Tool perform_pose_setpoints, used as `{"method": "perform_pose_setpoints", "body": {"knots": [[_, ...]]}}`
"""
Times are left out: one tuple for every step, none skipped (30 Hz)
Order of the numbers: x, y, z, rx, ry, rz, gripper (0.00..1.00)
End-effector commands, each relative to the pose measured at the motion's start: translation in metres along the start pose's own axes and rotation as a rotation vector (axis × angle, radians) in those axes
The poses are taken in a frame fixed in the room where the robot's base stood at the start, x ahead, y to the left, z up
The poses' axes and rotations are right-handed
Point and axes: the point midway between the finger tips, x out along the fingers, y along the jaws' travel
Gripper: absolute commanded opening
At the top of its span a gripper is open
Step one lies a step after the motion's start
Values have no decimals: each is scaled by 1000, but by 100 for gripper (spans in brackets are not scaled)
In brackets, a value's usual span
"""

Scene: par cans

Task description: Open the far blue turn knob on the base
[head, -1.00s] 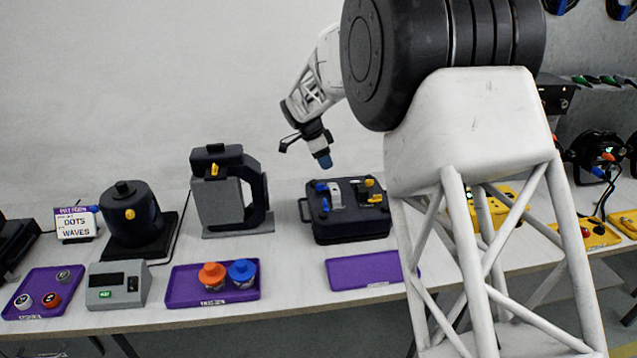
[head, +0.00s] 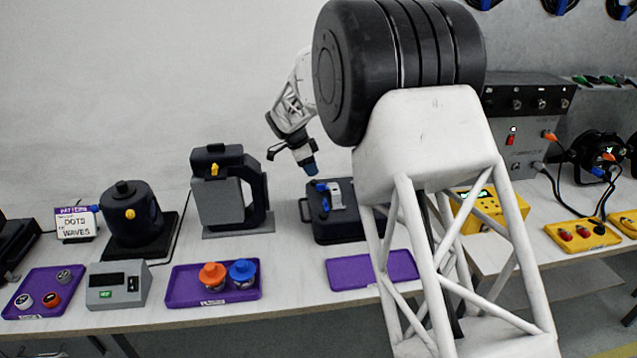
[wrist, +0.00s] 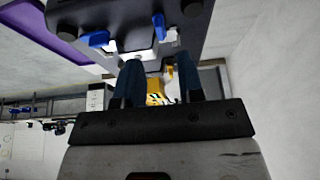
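The black base (head: 322,232) stands on the table, its right side hidden behind my arm. Two blue turn knobs show on its left side: the far one (head: 320,186) and the near one (head: 325,205). A silver bracket (head: 336,193) sits beside them. My gripper (head: 311,168) hangs tilted just above the far blue knob, apparently not gripping it. In the wrist view its two blue fingers (wrist: 160,84) are apart, with no knob between them.
An empty purple tray (head: 360,270) lies in front of the base. A black and grey clamp-shaped device (head: 222,190) stands to its left. A second purple tray (head: 185,291) holds orange and blue-topped jars. A yellow box (head: 485,212) is partly behind my arm at right.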

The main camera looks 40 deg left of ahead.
Motion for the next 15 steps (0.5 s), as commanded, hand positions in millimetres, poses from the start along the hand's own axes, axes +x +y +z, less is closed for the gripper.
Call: {"method": "perform_pose_setpoints", "body": {"knots": [[5, 0, 0, 0, 0, 1, 35], [8, 0, 0, 0, 0, 2, 35], [12, 0, 0, 0, 0, 2, 35], [16, 0, 0, 0, 0, 2, 35], [19, 0, 0, 0, 0, 2, 35], [24, 0, 0, 0, 0, 2, 35], [28, 0, 0, 0, 0, 2, 35], [32, 0, 0, 0, 0, 2, 35], [38, 1, 0, 0, 0, 3, 35], [41, 1, 0, 0, 0, 3, 35], [44, 1, 0, 0, 0, 3, 35], [48, 1, 0, 0, 0, 2, 35], [51, 0, 0, 0, 0, 2, 35], [54, 0, 0, 0, 0, 1, 35], [57, 0, 0, 0, 0, 1, 35]]}}
